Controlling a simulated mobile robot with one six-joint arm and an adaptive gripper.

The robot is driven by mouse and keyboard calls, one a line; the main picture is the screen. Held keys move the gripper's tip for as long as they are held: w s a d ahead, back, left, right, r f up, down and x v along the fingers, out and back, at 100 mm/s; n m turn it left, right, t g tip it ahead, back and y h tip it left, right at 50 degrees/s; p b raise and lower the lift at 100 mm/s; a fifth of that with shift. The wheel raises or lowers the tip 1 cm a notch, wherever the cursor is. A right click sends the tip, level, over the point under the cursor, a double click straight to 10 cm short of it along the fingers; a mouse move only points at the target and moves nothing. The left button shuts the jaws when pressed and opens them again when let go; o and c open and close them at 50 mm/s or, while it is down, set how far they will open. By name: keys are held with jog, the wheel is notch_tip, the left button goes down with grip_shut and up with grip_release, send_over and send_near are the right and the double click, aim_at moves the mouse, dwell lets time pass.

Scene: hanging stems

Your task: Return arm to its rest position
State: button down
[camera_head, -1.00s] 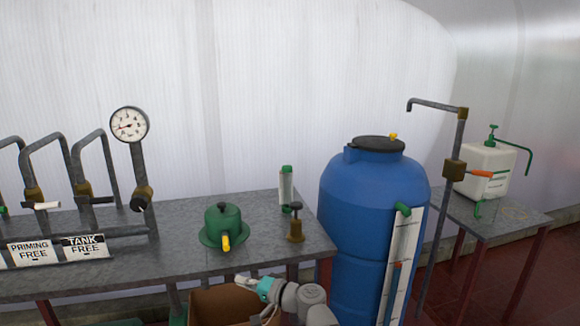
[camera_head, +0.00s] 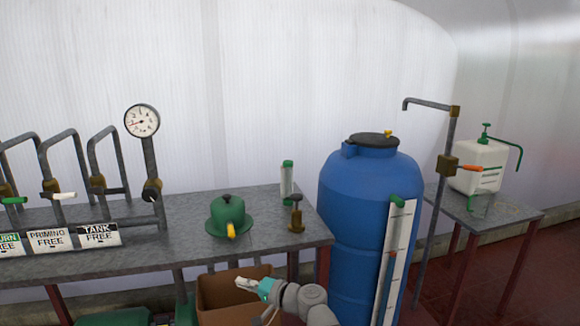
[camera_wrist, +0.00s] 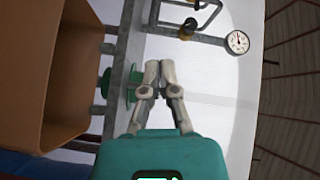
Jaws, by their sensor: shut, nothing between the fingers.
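My gripper (camera_head: 246,284) is at the bottom middle of the head view, low in front of the bench and in front of the brown box. In the wrist view my gripper (camera_wrist: 152,78) has its two grey fingers together, with nothing held. My arm behind it reaches down to the lower edge of the head view. In the wrist view the green domed part is partly hidden behind the fingers.
The brown box (camera_head: 207,294) stands below the front of the grey bench (camera_head: 180,246). On the bench are a green domed part (camera_head: 227,212), a brass valve (camera_head: 296,222) and pipes with a gauge (camera_head: 142,121). A blue tank (camera_head: 345,205) stands to the right.

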jog(key=s+d+f+n+g+h, duration=0.25)
jog(key=d+f+h, duration=0.55)
jog(key=d, duration=0.4)
jog(key=s+d+f+n+g+h, duration=0.1)
jog(key=s+d+f+g+h, duration=0.4)
jog(key=d+f, duration=0.65)
jog(key=d+r+h+p, duration=0.1)
jog(key=d+r+p, duration=0.1)
jog(key=r+p, duration=0.5)
jog(key=d+r+h+p, duration=0.1)
jog(key=d+r+p, duration=0.2)
jog(key=r+p, duration=0.5)
jog(key=shift+w+r+m+h, duration=0.25)
jog(key=shift+r+m+h, duration=0.2)
jog(key=shift+r, duration=0.35)
